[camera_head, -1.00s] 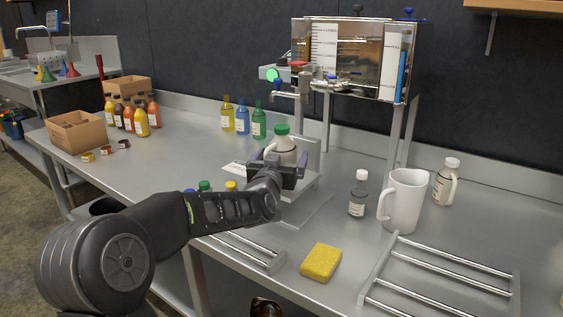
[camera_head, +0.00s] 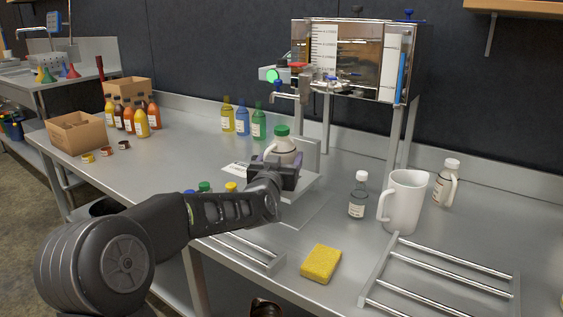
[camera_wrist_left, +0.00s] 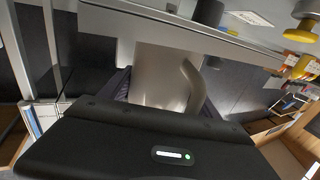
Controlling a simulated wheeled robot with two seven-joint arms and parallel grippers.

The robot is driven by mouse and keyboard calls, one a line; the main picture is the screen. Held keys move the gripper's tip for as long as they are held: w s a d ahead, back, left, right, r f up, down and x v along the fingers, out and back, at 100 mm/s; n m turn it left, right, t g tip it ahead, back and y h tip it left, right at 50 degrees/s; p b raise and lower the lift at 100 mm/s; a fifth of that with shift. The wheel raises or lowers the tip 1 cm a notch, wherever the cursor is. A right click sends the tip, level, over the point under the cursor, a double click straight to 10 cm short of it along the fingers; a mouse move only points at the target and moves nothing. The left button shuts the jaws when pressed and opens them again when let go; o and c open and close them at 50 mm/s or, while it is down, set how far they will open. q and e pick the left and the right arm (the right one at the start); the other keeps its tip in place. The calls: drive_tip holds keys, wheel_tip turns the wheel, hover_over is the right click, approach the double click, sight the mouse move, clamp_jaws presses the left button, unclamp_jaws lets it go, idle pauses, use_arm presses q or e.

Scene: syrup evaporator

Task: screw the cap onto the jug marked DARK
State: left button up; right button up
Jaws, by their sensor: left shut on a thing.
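A pale jug (camera_head: 285,146) with a green cap (camera_head: 282,130) on top stands upright at the metal stand below the evaporator tap. Its label cannot be read, so I cannot tell if it is marked DARK. My left gripper (camera_head: 280,172) is shut on this jug from the front and hides its lower part. In the left wrist view the jug (camera_wrist_left: 158,75) and its curved handle show between the fingers. A green cap (camera_head: 204,186) and a yellow cap (camera_head: 231,186) show just behind my left forearm. My right gripper is not in view.
The steel evaporator (camera_head: 352,58) stands behind with its tap (camera_head: 290,96). To the right are a small bottle (camera_head: 358,196), a white pitcher (camera_head: 404,203) and a white-capped jug (camera_head: 447,184). A yellow sponge (camera_head: 321,262) and a rod rack (camera_head: 440,278) lie in front.

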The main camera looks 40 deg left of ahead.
sight(282, 127)
use_arm(q)
clamp_jaws()
drive_tip(key=shift+r+p, duration=2)
drive_tip(key=shift+r, duration=3.15)
